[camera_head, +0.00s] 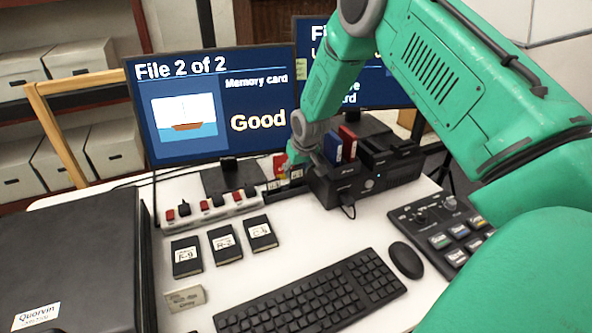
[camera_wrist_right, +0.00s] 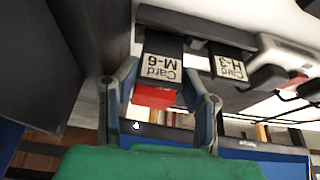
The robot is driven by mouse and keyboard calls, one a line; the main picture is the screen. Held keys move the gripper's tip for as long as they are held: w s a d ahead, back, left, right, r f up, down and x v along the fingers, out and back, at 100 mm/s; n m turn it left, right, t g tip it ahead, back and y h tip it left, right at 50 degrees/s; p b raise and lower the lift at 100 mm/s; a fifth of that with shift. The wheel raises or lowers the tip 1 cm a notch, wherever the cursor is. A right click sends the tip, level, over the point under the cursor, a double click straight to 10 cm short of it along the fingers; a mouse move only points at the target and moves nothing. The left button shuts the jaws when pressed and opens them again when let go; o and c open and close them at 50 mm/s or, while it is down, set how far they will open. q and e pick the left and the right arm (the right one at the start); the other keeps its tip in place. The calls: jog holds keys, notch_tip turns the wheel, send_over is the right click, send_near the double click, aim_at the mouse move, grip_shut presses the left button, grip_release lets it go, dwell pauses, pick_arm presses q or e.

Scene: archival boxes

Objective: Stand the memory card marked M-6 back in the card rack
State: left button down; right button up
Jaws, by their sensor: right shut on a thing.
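The memory card M-6 (camera_wrist_right: 161,68) is black with a pale label and shows a red part (camera_wrist_right: 155,97) at its gripped end. My right gripper (camera_wrist_right: 160,95) is shut on it, one finger on each side. The card's far end is at the dark card rack (camera_wrist_right: 205,27); I cannot tell whether it is fully seated. Card H-3 (camera_wrist_right: 229,67) stands in the rack beside it, apart from the fingers. In the head view my right gripper (camera_head: 297,160) is over the rack (camera_head: 285,193), partly hiding the card. My left gripper is not in view.
A black unit (camera_head: 370,182) stands close right of the rack. A power strip (camera_head: 212,208) is to the left. Several black cards, including R-2 (camera_head: 225,244), lie in front. The monitor (camera_head: 215,105) stands behind; the keyboard (camera_head: 312,293) and mouse (camera_head: 406,260) are nearer.

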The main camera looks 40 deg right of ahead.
jog(key=shift+a+f, duration=0.1)
jog(key=shift+f, duration=0.15)
jog(key=shift+f+b, duration=0.3)
jog(key=o, duration=0.9)
jog(key=shift+f, duration=0.1)
jog(key=shift+o, duration=0.2)
jog(key=shift+s+r, duration=0.1)
jog(key=shift+r, duration=0.2)
jog(key=v, duration=1.1)
jog(key=shift+a+r, duration=0.25)
jog(key=shift+a, duration=0.1)
